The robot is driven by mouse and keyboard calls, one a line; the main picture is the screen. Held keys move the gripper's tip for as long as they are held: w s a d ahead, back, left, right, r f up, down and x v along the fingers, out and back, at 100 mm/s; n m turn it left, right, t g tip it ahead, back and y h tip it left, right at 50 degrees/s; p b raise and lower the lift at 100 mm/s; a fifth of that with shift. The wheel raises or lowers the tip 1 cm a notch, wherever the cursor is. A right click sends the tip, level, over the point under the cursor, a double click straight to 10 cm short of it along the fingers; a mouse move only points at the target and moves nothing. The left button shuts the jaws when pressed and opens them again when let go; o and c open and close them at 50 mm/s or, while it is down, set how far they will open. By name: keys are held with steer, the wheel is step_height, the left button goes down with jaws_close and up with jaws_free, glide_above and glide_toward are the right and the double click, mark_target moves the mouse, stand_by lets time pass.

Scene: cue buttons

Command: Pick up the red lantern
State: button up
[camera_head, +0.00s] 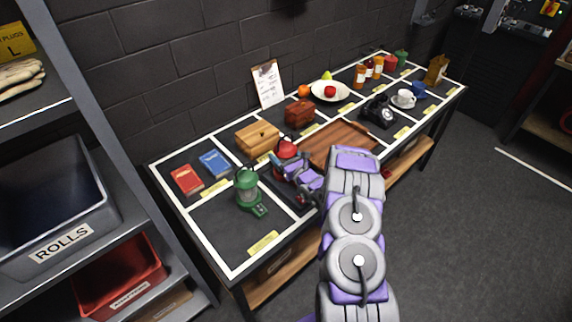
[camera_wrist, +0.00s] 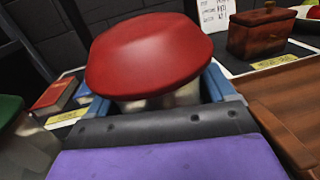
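The red lantern (camera_head: 286,147) stands on the table, its lower part hidden behind my gripper. In the wrist view its red cap (camera_wrist: 150,55) fills the upper middle, with part of the pale glass body below. My gripper (camera_head: 281,165) is at the lantern. Its two blue fingers (camera_wrist: 158,97) reach along either side of the lantern body, spread apart. The fingertips are hidden behind the cap, and I see no clear contact. A green lantern (camera_head: 248,189) stands to the left of my gripper in the head view; its edge also shows in the wrist view (camera_wrist: 18,140).
The table is divided into white-lined cells. A wooden box (camera_head: 257,138) is behind the red lantern, and a wooden tray (camera_head: 340,146) is to its right. Red (camera_head: 187,179) and blue (camera_head: 214,163) books lie to the left. A shelf with bins (camera_head: 60,215) stands at far left.

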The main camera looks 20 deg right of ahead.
steer(key=c, duration=1.2)
steer(key=shift+c, duration=0.2)
